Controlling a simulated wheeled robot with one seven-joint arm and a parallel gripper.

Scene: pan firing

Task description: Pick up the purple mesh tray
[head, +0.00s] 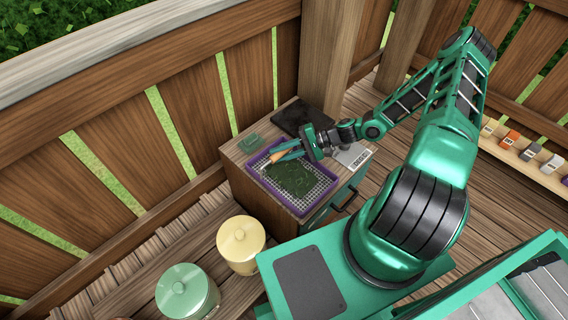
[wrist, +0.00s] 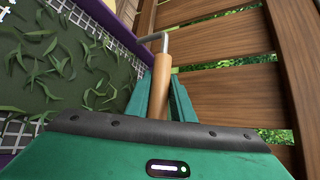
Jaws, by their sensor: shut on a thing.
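The purple mesh tray (head: 312,202) is at the cabinet top in the head view, with green leaves on a dark patch over its pale mesh. Its purple rim also shows at the upper left of the wrist view (wrist: 100,14). My gripper (head: 284,152) is at the tray's far side. In the wrist view its green fingers (wrist: 160,95) are shut on a wooden handle on a bent metal rod that reaches toward the tray's rim; the rod's join is partly hidden. I cannot tell whether the tray touches the cabinet top.
The wooden cabinet (head: 238,160) stands by the fence. A small green dish (head: 251,143) and a dark slab (head: 300,115) lie on it, with a printed card (head: 353,157) at right. A cream canister (head: 240,243) and a green canister (head: 186,292) stand left below.

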